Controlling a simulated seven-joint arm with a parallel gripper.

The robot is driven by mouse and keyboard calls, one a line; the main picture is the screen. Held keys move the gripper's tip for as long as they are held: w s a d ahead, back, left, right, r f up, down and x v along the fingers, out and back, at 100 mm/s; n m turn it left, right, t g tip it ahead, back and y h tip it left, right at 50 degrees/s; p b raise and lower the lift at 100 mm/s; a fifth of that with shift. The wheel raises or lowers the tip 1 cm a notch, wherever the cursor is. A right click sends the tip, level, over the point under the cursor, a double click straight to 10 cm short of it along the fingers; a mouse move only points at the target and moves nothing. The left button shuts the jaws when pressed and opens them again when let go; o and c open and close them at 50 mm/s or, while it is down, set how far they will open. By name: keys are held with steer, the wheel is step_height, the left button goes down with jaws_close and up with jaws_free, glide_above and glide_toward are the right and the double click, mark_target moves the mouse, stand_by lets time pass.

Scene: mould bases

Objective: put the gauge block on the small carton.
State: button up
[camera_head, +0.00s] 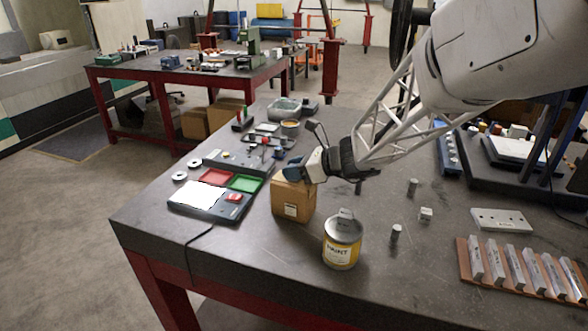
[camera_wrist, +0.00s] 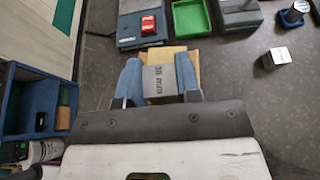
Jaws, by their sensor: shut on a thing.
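The small carton (camera_head: 292,202) is a brown cardboard box with a white label, upright on the dark table. Its tan top (camera_wrist: 167,52) shows behind the block in the wrist view. My gripper (camera_head: 294,172) is right over the carton top. In the wrist view, the blue fingers of my gripper (camera_wrist: 159,79) are shut on the gauge block (camera_wrist: 160,81), a grey metal block with dark size lettering. The block lies over the carton's top. I cannot tell whether it touches the carton. In the head view the fingers mostly hide the block.
A yellow paint can (camera_head: 342,244) with a grey piece on its lid stands just right of the carton. A scale-like device (camera_head: 209,201) and red and green trays (camera_head: 245,183) lie to the left. Metal bars on a wooden rack (camera_head: 521,272) lie at the right.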

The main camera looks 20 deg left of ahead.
steer(key=shift+f, duration=0.15)
steer(key=o, duration=1.1)
steer(key=shift+c, duration=0.2)
steer(key=v, duration=1.2)
steer(key=shift+d, duration=0.1)
stand_by(0.4)
steer(key=s+d+n+t+h, duration=0.2)
steer(key=s+d+n+h, duration=1.1)
steer(key=s+d, duration=1.7)
steer(key=shift+s+d+n+t+h, duration=0.3)
steer(key=shift+d+n, duration=0.35)
steer(key=shift+n, duration=1.75)
